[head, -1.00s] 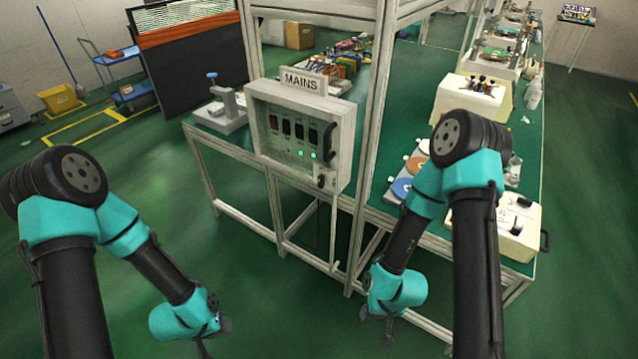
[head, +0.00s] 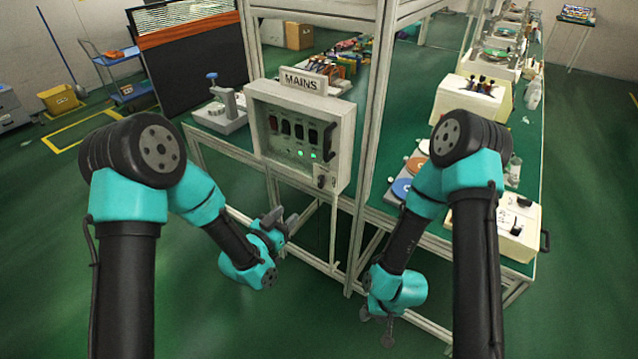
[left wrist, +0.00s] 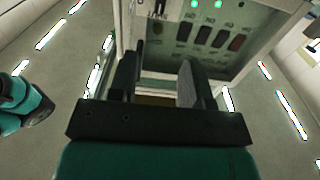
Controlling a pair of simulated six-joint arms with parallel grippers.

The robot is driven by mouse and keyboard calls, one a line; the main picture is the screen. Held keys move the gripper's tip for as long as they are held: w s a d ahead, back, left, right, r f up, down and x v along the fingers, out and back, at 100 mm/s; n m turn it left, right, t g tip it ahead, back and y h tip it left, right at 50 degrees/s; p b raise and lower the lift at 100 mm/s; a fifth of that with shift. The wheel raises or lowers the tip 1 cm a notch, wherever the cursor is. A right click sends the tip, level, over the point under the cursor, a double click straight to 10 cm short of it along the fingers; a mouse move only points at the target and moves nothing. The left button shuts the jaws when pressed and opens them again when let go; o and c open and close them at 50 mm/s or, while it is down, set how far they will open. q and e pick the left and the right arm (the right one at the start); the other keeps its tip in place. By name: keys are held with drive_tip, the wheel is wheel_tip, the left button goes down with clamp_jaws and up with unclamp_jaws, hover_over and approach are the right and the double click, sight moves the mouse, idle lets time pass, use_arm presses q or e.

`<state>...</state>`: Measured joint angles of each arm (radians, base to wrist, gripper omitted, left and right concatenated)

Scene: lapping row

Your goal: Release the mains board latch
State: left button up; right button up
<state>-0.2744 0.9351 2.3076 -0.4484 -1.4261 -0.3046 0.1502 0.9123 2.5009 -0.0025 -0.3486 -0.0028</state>
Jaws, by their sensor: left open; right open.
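The mains board (head: 346,148) is a pale box with a MAINS sign (head: 304,82), a row of dark switches and lit green lamps. A long black handle (head: 329,140) runs down its right side. A small dark catch (head: 321,181), which looks like the latch, sits at its lower right corner. My left gripper (head: 281,217) is open and empty, below and in front of the board. In the left wrist view my open fingers (left wrist: 157,78) point toward the board (left wrist: 205,62), whose lamps and switches show upside down. My right gripper (head: 377,325) is open and hangs low, right of the board.
Metal frame posts (head: 369,130) stand beside the board. A green bench (head: 380,195) with discs and a cream box (head: 520,232) is on the right. A clamp stand (head: 226,112) stands on the bench to the left. The floor in front is clear.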

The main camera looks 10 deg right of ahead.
sight(319, 183)
use_arm(q)
drive_tip(key=x, duration=1.7)
drive_tip(key=shift+w+f, duration=0.2)
